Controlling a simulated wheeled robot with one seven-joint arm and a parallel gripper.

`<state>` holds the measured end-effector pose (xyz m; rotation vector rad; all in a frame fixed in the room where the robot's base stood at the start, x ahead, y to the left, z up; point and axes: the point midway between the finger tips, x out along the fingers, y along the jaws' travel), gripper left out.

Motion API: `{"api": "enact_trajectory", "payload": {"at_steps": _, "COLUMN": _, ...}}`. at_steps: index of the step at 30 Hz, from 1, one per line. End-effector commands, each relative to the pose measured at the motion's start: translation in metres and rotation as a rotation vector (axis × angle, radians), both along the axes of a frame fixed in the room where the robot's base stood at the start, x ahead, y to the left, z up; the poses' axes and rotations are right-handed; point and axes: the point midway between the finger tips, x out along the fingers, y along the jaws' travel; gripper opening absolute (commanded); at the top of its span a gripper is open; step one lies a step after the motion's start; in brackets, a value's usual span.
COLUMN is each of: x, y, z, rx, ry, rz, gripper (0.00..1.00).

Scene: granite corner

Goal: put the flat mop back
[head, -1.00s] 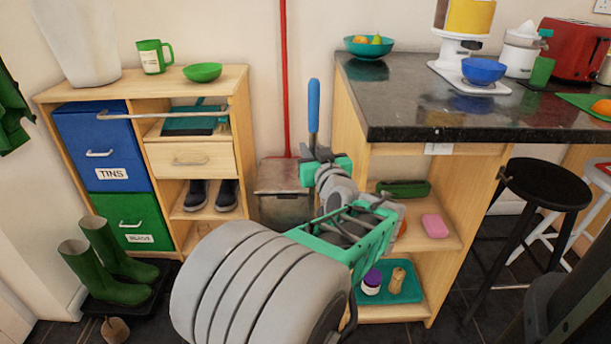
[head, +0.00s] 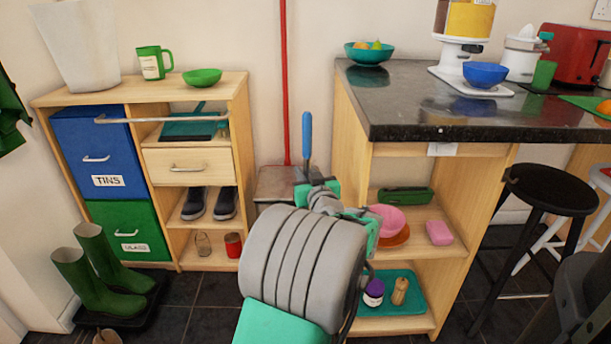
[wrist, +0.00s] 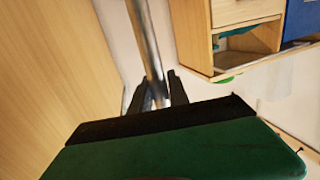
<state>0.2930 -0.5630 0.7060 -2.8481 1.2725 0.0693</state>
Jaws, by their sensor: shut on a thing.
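The flat mop shows as an upright blue handle end (head: 307,133) in the head view, standing above my gripper (head: 308,190) in front of the gap between the two wooden units. In the wrist view its silver pole (wrist: 150,45) runs between my dark fingers (wrist: 156,97), which are shut on it. The pole looks slightly tilted in that view. The mop's head is hidden behind my arm in the head view and out of sight in the wrist view.
A grey box (head: 270,186) sits in the gap, with a red pipe (head: 285,80) on the wall behind. The left unit (head: 240,130) and the counter unit (head: 350,140) flank it closely. Green boots (head: 85,275) stand lower left; a black stool (head: 550,190) stands right.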

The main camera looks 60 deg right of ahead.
Motion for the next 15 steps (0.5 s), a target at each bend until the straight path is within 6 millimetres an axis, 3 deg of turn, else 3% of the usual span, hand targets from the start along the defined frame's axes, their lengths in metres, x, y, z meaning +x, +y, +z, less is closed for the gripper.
{"api": "enact_trajectory", "payload": {"at_steps": 9, "x": -0.0002, "y": -0.0003, "z": -0.0006, "rx": -0.006, "ry": -0.001, "rz": 0.0, "gripper": 0.0}}
{"api": "enact_trajectory", "payload": {"at_steps": 10, "x": -0.0002, "y": 0.0, "z": -0.0009, "rx": -0.003, "ry": 0.0, "rz": 0.0, "gripper": 0.24}}
{"api": "enact_trajectory", "payload": {"at_steps": 15, "x": -0.0002, "y": 0.0, "z": -0.0006, "rx": -0.002, "ry": -0.001, "rz": 0.0, "gripper": 0.38}}
